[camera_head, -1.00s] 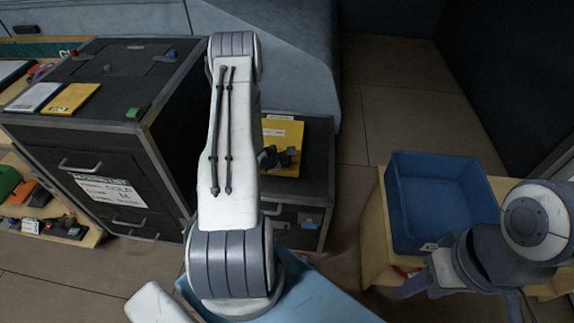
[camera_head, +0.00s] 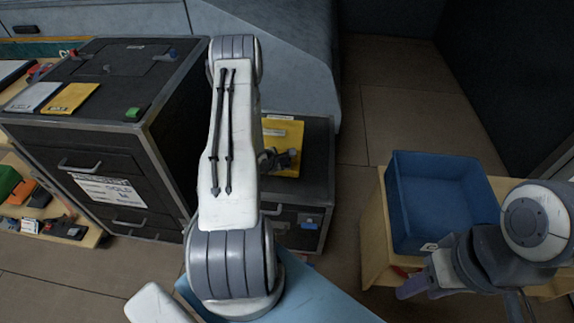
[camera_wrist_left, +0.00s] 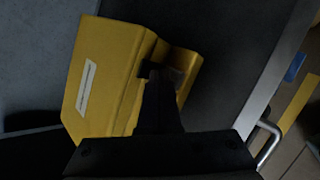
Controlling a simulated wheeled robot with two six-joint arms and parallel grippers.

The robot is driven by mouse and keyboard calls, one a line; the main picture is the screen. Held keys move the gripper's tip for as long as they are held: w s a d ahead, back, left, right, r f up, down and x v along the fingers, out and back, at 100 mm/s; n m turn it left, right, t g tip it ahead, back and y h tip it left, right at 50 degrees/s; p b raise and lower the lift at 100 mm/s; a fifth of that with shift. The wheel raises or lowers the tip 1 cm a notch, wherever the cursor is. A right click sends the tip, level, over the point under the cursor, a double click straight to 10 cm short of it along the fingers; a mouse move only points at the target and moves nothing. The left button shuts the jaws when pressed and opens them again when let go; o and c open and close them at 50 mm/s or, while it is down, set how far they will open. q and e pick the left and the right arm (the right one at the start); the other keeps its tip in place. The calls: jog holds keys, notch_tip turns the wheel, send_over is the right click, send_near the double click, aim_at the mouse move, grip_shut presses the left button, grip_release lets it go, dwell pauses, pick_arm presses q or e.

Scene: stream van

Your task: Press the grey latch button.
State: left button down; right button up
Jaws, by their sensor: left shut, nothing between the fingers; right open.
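A yellow case (camera_head: 283,131) lies on a low dark cabinet (camera_head: 318,165). It also shows in the left wrist view (camera_wrist_left: 105,80), with a pale label on its face. A dim greyish patch shows beside the tips, but I cannot make out a grey latch button for sure. My right gripper (camera_head: 424,284) is open and empty by the blue bin.
A large dark cabinet (camera_head: 60,140) stands at left, with a yellow card (camera_head: 72,97), a grey card (camera_head: 34,97) and a green piece (camera_head: 133,113) on top. A blue bin (camera_head: 440,205) sits on a wooden stand (camera_head: 376,240) at right. Bare floor lies between.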

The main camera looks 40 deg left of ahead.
pick_arm(q)
jog(key=shift+f+b, duration=0.3)
jog(key=shift+f, duration=0.35)
jog(key=shift+r, duration=0.1)
dwell(0.5)
jog(key=shift+r+p, duration=0.95)
jog(key=shift+p, duration=0.05)
notch_tip(320, 180, up, 5)
jog(key=p, duration=0.4)
jog(key=shift+r+p, duration=0.1)
jog(key=shift+p, duration=0.3)
